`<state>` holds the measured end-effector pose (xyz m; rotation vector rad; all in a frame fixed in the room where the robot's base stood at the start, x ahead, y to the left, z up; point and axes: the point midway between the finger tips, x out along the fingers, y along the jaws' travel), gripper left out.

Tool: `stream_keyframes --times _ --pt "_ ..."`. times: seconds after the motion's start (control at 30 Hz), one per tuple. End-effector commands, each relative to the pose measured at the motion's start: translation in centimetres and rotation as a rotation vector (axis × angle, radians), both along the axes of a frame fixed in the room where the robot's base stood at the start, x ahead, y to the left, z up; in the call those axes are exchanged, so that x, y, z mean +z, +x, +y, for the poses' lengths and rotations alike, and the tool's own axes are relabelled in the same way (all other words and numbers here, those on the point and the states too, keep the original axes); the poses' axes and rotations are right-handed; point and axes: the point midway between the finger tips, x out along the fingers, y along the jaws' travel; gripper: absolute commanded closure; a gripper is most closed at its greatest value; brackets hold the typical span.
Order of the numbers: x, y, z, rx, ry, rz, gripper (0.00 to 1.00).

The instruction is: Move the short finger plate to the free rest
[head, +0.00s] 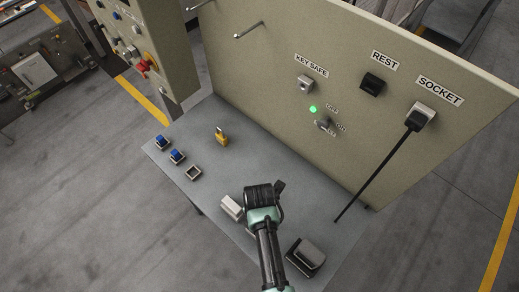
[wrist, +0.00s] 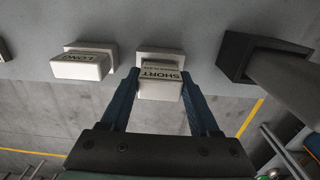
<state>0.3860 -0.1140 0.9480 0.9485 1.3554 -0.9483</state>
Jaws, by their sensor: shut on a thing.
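The short finger plate (wrist: 160,89) is a pale block marked SHORT. My gripper (wrist: 160,78) is shut on it, with one dark blue finger on each side. A pale piece (wrist: 160,57) is close behind the plate; I cannot tell whether they touch. In the head view my gripper (head: 262,198) is over the front part of the grey table and hides most of the short plate. A similar block marked LONG (wrist: 80,67) is to its left in the wrist view and shows in the head view (head: 231,207). I cannot make out which rest is free.
A dark holder (head: 304,268) with a grey block (head: 310,252) is to the right of my gripper. A padlock (head: 221,136), two blue items and an empty small square frame (head: 194,173) are on the table.

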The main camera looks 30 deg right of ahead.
Motion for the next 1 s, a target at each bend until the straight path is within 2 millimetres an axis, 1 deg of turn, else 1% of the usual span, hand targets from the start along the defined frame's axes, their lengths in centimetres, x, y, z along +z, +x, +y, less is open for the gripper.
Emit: stream_keyframes --times 1.0 --pt "-2.6 0.1 0.0 0.0 -0.001 -0.001 1.0"
